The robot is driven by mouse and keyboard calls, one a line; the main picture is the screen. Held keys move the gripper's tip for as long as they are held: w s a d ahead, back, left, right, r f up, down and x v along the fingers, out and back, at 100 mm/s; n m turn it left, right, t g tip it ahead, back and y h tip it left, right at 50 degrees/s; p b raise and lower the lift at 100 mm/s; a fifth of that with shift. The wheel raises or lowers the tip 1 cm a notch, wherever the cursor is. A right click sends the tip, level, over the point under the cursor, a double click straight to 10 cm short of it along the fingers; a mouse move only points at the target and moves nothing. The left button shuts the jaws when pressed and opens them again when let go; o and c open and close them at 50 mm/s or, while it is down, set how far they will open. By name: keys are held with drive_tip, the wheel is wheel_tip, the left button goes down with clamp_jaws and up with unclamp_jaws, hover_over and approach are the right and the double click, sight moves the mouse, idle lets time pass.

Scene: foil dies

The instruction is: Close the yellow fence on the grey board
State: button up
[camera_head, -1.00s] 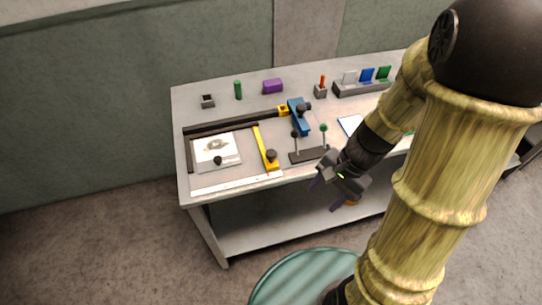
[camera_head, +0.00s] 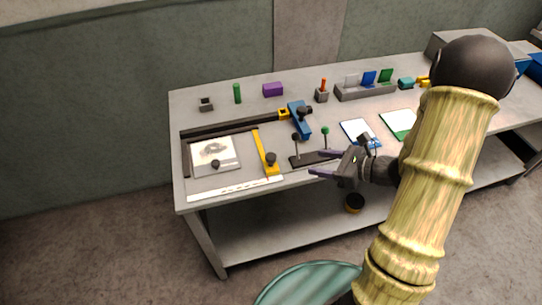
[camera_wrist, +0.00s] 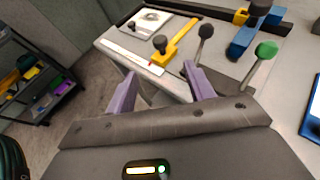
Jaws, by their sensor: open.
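The yellow fence (camera_head: 264,155) is a thin bar with a wider foot and a black knob, lying across the grey board (camera_head: 226,181). It stands to the right of a white picture sheet (camera_head: 213,156), with a gap between them. In the wrist view the yellow fence (camera_wrist: 178,43) lies ahead, beyond my fingers. My gripper (camera_head: 316,163) is open and empty, its purple fingers pointing left, near the table's front edge and right of the fence, not touching it. The wrist view also shows both fingers of my gripper (camera_wrist: 158,88) apart.
A black stand with a black-topped and a green-topped lever (camera_head: 325,131) stands between my gripper and the fence. A blue clamp (camera_head: 299,119) is behind. A white ruler strip (camera_head: 236,188) runs along the front. Blue and green framed cards (camera_head: 360,132) lie to the right.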

sight(272, 156)
drive_tip(key=p+x, duration=0.2)
drive_tip(key=x, duration=1.5)
drive_tip(key=shift+a+f, duration=0.1)
drive_tip(key=shift+a, duration=0.2)
drive_tip(key=shift+d, duration=0.1)
clamp_jaws()
